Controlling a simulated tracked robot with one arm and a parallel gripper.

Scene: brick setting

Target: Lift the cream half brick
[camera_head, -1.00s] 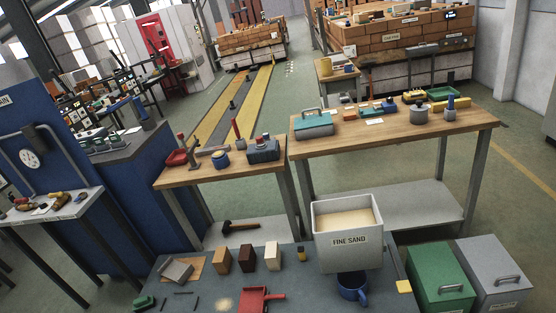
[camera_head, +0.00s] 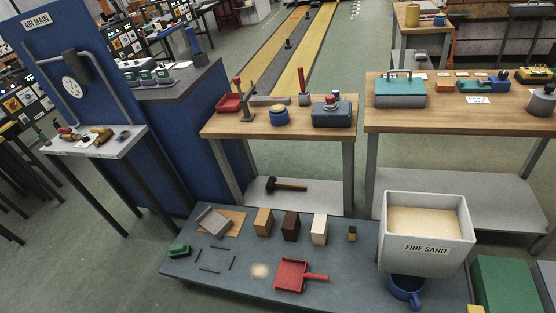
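The cream half brick (camera_head: 319,229) stands upright on the low grey table (camera_head: 225,281). It is the rightmost of three blocks in a row, beside a dark brown block (camera_head: 291,226) and a tan block (camera_head: 263,222). There are small gaps between them. My gripper is not in view.
A white bin of fine sand (camera_head: 425,250) and a blue mug (camera_head: 407,290) stand to the right of the bricks. A red dustpan (camera_head: 292,275) lies in front. A small dark and yellow item (camera_head: 352,234) stands just right of the cream brick. Wooden workbenches (camera_head: 290,132) stand behind.

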